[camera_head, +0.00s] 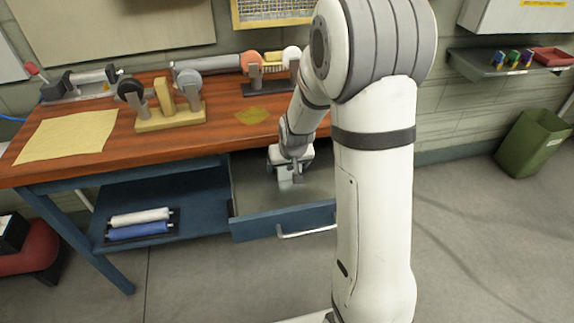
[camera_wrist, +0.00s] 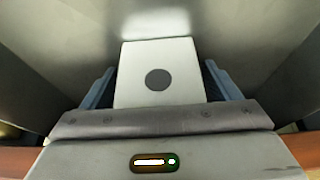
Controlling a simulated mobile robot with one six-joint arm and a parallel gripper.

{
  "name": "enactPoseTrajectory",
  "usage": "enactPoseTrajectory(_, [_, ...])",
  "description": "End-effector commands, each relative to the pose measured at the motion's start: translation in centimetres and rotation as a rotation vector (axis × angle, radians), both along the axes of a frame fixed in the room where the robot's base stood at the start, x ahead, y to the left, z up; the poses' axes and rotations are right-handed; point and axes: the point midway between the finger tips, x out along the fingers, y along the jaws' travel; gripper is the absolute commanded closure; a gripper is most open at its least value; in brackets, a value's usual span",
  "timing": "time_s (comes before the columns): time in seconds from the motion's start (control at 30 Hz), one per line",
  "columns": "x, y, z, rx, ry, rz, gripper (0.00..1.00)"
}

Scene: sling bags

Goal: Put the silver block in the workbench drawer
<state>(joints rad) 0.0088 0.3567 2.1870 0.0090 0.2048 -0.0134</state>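The silver block (camera_wrist: 157,58), pale with a dark round spot on its upper face, sits between the two blue-grey fingers of my gripper (camera_wrist: 160,88) in the wrist view. The fingers lie close along both its sides and appear shut on it. Its near end is hidden by my gripper's body. In the head view my gripper (camera_head: 290,172) points down inside the open workbench drawer (camera_head: 282,222). The block is small and hard to make out there. Whether it touches the drawer floor I cannot tell. My arm hides the drawer's right part.
The wooden workbench top (camera_head: 95,165) lies above the drawer and carries a wooden stand (camera_head: 170,118), a vise (camera_head: 85,85) and a yellow cloth (camera_head: 252,115). A blue lower shelf (camera_head: 190,205) holds two rolls. A green bin (camera_head: 532,142) stands far right.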

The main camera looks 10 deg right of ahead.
Motion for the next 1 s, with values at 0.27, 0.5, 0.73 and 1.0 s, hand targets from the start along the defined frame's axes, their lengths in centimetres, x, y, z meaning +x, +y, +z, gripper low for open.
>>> enactPoseTrajectory(0.27, [0.0,0.0,0.1,0.000,0.000,0.001,0.15])
enactPoseTrajectory(0.5, [-0.8,0.1,2.7,0.000,-0.005,0.001,0.15])
enactPoseTrajectory(0.73, [-2.7,0.1,7.2,0.000,-0.005,0.002,0.15])
enactPoseTrajectory(1.0, [-4.3,0.1,10.8,0.000,-0.002,0.002,0.15])
